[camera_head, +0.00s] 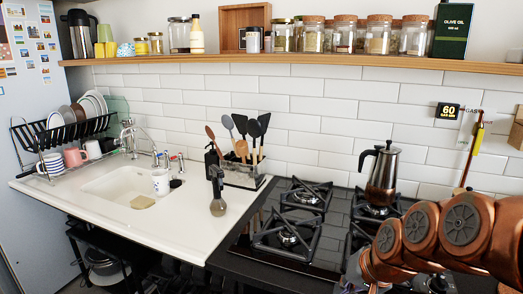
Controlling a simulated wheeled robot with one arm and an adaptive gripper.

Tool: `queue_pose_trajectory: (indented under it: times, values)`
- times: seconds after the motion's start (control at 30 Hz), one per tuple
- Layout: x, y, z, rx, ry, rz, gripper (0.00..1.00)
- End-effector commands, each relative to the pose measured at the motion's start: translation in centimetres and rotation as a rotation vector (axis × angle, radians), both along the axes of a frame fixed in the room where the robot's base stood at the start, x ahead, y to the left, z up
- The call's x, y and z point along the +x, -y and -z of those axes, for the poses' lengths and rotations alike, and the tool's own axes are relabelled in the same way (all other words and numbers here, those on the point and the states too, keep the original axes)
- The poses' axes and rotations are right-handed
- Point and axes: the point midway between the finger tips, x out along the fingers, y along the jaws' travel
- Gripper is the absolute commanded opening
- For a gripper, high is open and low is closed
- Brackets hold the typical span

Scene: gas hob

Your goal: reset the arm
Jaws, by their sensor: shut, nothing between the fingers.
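My copper-coloured arm with dark grey joint caps enters from the right edge and fills the lower right corner, in front of the right part of the gas hob (265,256). Its lower end runs down to the bottom edge of the picture. My gripper's fingers cannot be made out; they are hidden behind the arm links or outside the frame. A steel moka pot (382,175) with a black handle stands upright on a back burner, just beyond my arm and apart from it in the picture.
A white sink (112,183) with a mug (161,182) lies left of the hob. A utensil holder (240,174) stands by the wall. A wooden shelf (300,67) with jars runs above. A dish rack (62,133) is far left. The hob's left burners are bare.

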Motion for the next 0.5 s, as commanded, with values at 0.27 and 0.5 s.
queue_pose_trajectory:
  times: [0.27, 0.5]
  values:
    - [-13.9, -0.9, 4.5, -0.194, -0.35, -0.267, 0.0]
    - [-22.4, 0.4, 5.6, -0.278, -0.572, -0.383, 0.0]
